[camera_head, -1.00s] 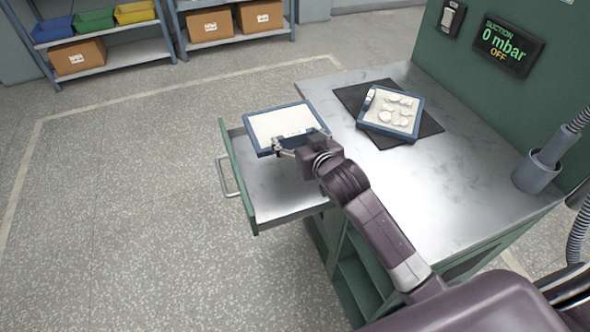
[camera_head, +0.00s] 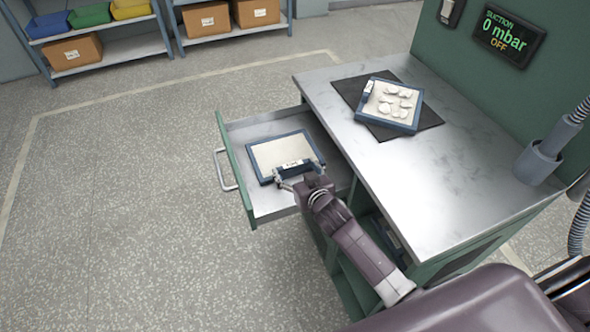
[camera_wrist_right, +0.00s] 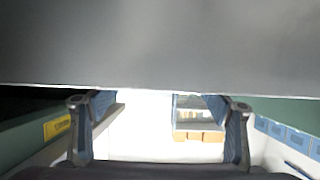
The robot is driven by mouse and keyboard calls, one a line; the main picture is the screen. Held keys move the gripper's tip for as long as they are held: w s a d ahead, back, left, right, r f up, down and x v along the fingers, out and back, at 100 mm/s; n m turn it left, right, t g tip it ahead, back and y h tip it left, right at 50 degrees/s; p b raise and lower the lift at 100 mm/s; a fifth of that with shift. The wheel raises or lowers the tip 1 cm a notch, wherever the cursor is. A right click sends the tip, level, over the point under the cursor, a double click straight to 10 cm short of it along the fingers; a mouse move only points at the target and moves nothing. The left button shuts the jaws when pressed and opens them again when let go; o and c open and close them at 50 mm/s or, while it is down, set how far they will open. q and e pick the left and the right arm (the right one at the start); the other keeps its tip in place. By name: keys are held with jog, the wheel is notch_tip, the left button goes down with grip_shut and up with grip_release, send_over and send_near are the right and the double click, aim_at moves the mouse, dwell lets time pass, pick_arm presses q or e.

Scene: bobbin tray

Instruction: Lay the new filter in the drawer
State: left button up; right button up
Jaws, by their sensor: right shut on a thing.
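The new filter (camera_head: 280,153), a clean cream panel in a blue frame, is inside the open drawer (camera_head: 268,205) in the head view. The drawer has a green front and a metal-grey floor. My right gripper (camera_head: 299,172) is shut on the filter's near edge. Whether the filter touches the drawer floor cannot be told. In the right wrist view the two fingers (camera_wrist_right: 158,125) stand at either side of a bright white area, with a grey surface across the top. My left gripper is not in view.
Another blue-framed filter (camera_head: 390,104) with pale lumps lies on a black mat (camera_head: 350,90) on the metal bench top (camera_head: 400,180). A suction display (camera_head: 507,38) reads 0 mbar, OFF. The floor left of the drawer is clear. Shelves with boxes stand behind.

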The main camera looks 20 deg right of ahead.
jog(key=o, duration=1.3)
jog(key=shift+s, duration=0.1)
jog(key=v, duration=1.1)
jog(key=shift+s+d+r, duration=0.1)
jog(key=shift+s+r, duration=0.15)
jog(key=shift+s, duration=0.1)
